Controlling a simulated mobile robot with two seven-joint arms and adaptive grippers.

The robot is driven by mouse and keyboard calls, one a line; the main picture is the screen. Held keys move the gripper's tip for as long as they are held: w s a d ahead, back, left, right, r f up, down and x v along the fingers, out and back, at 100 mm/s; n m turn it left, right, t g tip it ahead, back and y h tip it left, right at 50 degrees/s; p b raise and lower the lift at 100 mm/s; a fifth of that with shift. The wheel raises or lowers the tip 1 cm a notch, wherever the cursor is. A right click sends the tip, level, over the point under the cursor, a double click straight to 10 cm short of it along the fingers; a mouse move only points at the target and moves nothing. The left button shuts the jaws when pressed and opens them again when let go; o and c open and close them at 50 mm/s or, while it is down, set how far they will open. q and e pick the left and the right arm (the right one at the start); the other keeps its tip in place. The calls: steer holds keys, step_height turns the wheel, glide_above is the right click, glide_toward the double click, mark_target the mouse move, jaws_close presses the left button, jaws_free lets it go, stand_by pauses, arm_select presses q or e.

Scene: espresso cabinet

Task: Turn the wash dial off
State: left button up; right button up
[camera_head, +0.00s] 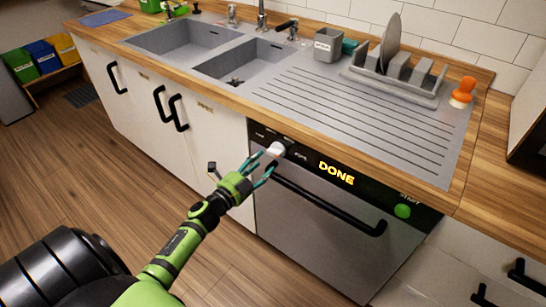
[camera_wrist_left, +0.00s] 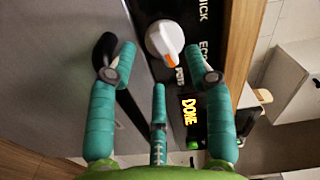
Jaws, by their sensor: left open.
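The wash dial (camera_head: 276,149) is a white round knob at the left end of the dishwasher's black control strip. In the left wrist view the dial (camera_wrist_left: 164,38) has an orange mark on its lower edge, turned toward a partly hidden label beginning "PO". My left gripper (camera_head: 264,163) is open just in front of the dial. In the left wrist view its teal fingers (camera_wrist_left: 160,58) are spread, one on each side of the dial and a third below it. I see no clear contact. My right gripper is not in view.
The dishwasher display (camera_head: 337,174) reads DONE, with a green button (camera_head: 402,211) to its right. The black door handle (camera_head: 330,207) runs below the strip, close to the fingers. The wooden counter edge (camera_head: 350,155) overhangs above.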

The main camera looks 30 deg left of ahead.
mark_target(276, 152)
arm_select(q)
steer(key=w, duration=0.3)
steer(key=shift+w+d, duration=0.2)
steer(key=shift+w, duration=0.2)
steer(key=shift+w+f, duration=0.1)
steer(key=shift+w, duration=0.2)
steer(key=shift+d, duration=0.1)
jaws_close()
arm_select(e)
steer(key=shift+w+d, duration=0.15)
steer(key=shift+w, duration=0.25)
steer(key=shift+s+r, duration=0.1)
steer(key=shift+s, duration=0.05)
